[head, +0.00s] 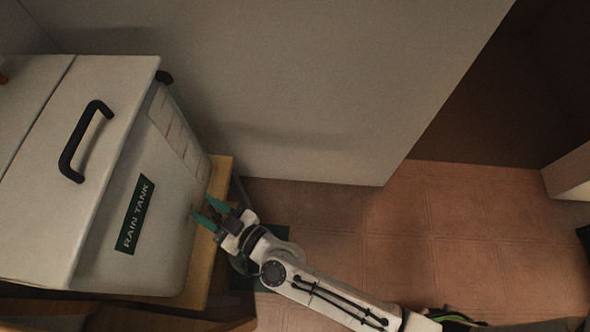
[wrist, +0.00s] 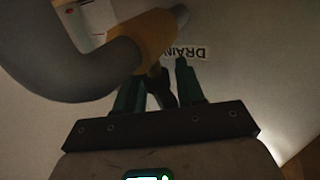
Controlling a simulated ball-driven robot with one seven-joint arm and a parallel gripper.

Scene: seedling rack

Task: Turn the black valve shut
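The black valve (wrist: 163,92) shows in the wrist view as a dark lever below a brass-coloured tap body (wrist: 157,35). My gripper (wrist: 158,70) has its two teal fingers apart, one on each side of the lever. I cannot tell whether either finger touches it. In the head view my gripper (head: 204,207) is at the right side of the white rain tank (head: 165,240), fingers spread. The valve cannot be made out there. A label reading DRAIN (wrist: 190,51) is upside down behind the fingers in the wrist view.
A thick grey hose (wrist: 75,75) curves from the tap close to the left finger. The tank lid has a black handle (head: 84,140). A wooden stand (head: 222,178) is under the tank. A grey wall panel (head: 300,90) rises behind; tiled floor (head: 440,230) is open at right.

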